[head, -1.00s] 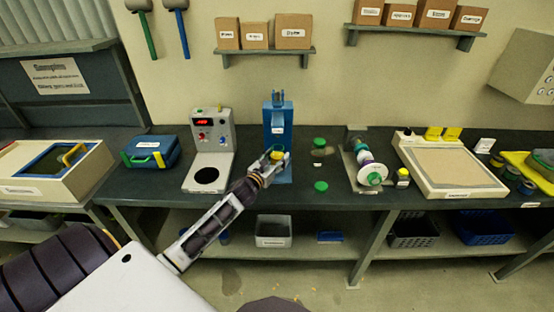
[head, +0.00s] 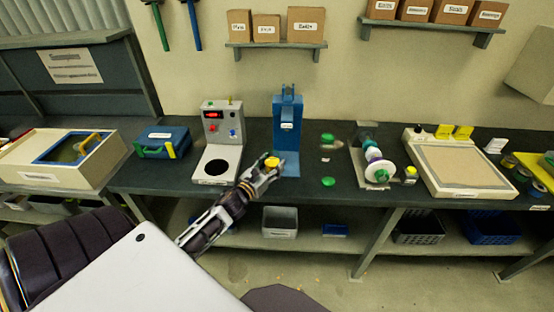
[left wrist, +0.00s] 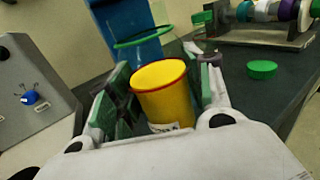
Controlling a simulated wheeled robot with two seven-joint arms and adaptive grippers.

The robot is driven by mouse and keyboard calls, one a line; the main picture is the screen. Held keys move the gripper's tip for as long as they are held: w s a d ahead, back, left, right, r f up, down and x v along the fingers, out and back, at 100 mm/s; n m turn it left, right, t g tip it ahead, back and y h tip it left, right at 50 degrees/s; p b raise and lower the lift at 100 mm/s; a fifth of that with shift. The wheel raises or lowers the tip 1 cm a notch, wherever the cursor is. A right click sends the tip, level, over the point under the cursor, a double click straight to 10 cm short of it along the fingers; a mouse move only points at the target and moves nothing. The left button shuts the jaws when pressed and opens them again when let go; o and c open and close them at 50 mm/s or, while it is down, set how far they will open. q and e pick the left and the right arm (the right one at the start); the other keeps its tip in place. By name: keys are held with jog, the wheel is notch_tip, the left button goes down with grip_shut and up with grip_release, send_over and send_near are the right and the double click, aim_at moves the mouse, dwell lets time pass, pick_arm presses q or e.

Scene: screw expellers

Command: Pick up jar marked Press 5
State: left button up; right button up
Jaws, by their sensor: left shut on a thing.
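A yellow jar with a red rim and a white label (left wrist: 163,92) sits between the fingers of my left gripper (left wrist: 160,100) in the left wrist view. The label's text cannot be read. In the head view the jar (head: 272,161) shows as a small yellow top at the tip of my left gripper (head: 265,172), in front of the blue press (head: 287,125). My left gripper is shut on the jar. Whether the jar touches the counter cannot be told. My right gripper is not in view.
A grey device with a red display (head: 222,140) stands left of the press. A green lid (head: 328,181), a clear green-topped jar (head: 328,139) and a spool-like machine (head: 376,165) are to the right. A blue case (head: 163,142) lies further left on the dark counter (head: 130,180).

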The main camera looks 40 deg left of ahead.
aim_at(268, 168)
pick_arm(q)
jog(key=s, duration=0.6)
jog(key=shift+s+d, duration=0.1)
jog(key=shift+s, duration=1.15)
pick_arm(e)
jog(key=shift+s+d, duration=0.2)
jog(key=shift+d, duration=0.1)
